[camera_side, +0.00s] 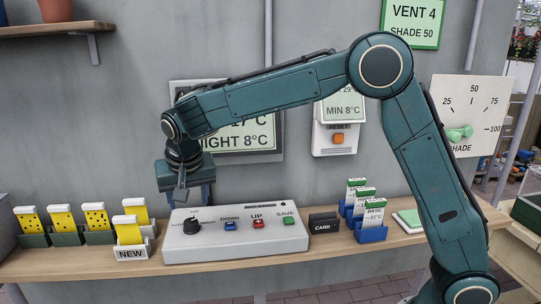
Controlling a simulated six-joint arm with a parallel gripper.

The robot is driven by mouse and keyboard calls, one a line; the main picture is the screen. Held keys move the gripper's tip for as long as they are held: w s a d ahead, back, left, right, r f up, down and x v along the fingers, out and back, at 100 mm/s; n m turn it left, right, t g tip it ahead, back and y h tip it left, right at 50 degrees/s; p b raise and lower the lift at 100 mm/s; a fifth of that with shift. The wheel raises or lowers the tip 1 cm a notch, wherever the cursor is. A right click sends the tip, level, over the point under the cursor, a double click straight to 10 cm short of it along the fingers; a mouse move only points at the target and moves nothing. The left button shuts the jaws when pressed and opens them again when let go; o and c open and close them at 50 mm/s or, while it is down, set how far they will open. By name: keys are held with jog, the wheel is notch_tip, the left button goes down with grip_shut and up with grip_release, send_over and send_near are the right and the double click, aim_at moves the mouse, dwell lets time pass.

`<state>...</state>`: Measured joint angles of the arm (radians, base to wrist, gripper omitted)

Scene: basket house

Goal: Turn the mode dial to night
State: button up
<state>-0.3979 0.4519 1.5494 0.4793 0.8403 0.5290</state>
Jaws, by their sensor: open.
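The mode dial (192,227) is a black round knob at the left end of a white control box (250,243) on the wooden shelf. Small labels around the dial are too small to read, so I cannot tell its setting. My gripper (187,202) points down, open, just above and slightly left of the dial. It appears apart from the dial, with nothing visible between its fingers. A wall display (240,137) behind my arm reads "NIGHT 8°C" on its lower line; its upper part is partly hidden by the arm.
DOWN (230,226), UP (258,222) and SAVE (289,220) buttons sit right of the dial. A black card holder (323,223) and blue card stands (371,234) are further right. Yellow cards in holders (130,252) stand close on the left. A RESET unit (338,138) is on the wall.

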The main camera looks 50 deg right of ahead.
jog(key=shift+v, duration=2.6)
jog(key=shift+d, duration=0.1)
jog(key=s+d+r+n+y, duration=0.1)
jog(key=s+d+r+n, duration=0.15)
jog(key=s+d, duration=0.4)
jog(key=s+d+r+n, duration=0.1)
jog(key=s+d+r, duration=0.25)
jog(key=s, duration=0.55)
jog(key=s+d+f+n+t, duration=0.1)
jog(key=s+f, duration=0.1)
jog(key=s, duration=0.6)
jog(key=s+d+f+n+y, duration=0.1)
jog(key=s+f, duration=0.2)
jog(key=s, duration=0.5)
jog(key=shift+s+d+f+n+t, duration=0.25)
jog(key=shift+s+d+n+t, duration=0.05)
jog(key=shift+d+n+t, duration=0.1)
